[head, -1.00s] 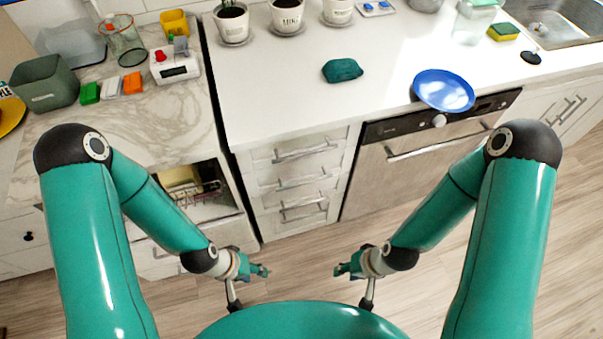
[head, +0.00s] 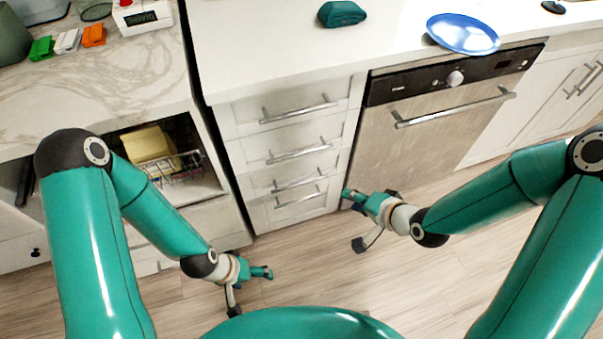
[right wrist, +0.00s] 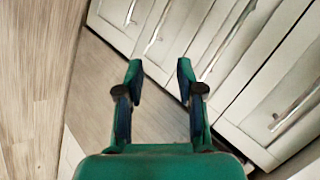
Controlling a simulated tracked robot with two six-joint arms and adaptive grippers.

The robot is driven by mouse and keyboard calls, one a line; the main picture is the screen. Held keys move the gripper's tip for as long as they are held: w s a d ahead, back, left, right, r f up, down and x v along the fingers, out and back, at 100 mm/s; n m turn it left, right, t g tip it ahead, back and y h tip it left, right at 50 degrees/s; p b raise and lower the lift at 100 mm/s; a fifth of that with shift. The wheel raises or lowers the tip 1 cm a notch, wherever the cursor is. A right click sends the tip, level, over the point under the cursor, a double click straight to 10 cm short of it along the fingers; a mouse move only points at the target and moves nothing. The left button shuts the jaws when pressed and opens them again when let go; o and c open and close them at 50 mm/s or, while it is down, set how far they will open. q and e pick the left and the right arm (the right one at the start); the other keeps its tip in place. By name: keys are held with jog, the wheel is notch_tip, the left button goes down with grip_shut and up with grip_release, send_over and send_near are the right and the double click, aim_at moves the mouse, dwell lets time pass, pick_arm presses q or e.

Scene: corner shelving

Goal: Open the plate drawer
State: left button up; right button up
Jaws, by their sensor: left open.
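A white stack of several drawers (head: 238,118) with bar handles stands in the middle of the head view. All its fronts look shut. Which one is the plate drawer, I cannot tell. My right gripper (head: 354,220) is at the lower right of the stack, in front of the dishwasher's edge. In the right wrist view it (right wrist: 159,72) is open and empty, its fingers apart, with drawer fronts and handles beyond it. It is on no handle. My left gripper (head: 252,290) is open and empty above the floor, below and left of the stack.
A steel dishwasher (head: 405,155) with a bar handle is right of the drawers. A blue plate (head: 462,33) and a teal cloth-like item (head: 342,14) lie on the counter. An open compartment with a rack (head: 180,172) is at left. The wood floor (head: 310,265) in front is free.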

jog(key=w+m+t+y+b, duration=0.2)
jog(key=w+t+b, duration=0.1)
jog(key=b, duration=0.6)
jog(key=m+t+y+b, duration=0.1)
jog(key=y+b, duration=0.2)
jog(key=b, duration=0.8)
send_near(301, 153)
jog(key=f+x, duration=0.1)
jog(key=x, duration=0.8)
pick_arm(q)
notch_tip(301, 153, down, 23)
jog(key=shift+f, duration=0.15)
pick_arm(e)
jog(key=shift+w+a, duration=0.35)
jog(key=shift+w, duration=0.1)
jog(key=shift+c, duration=0.3)
grip_shut()
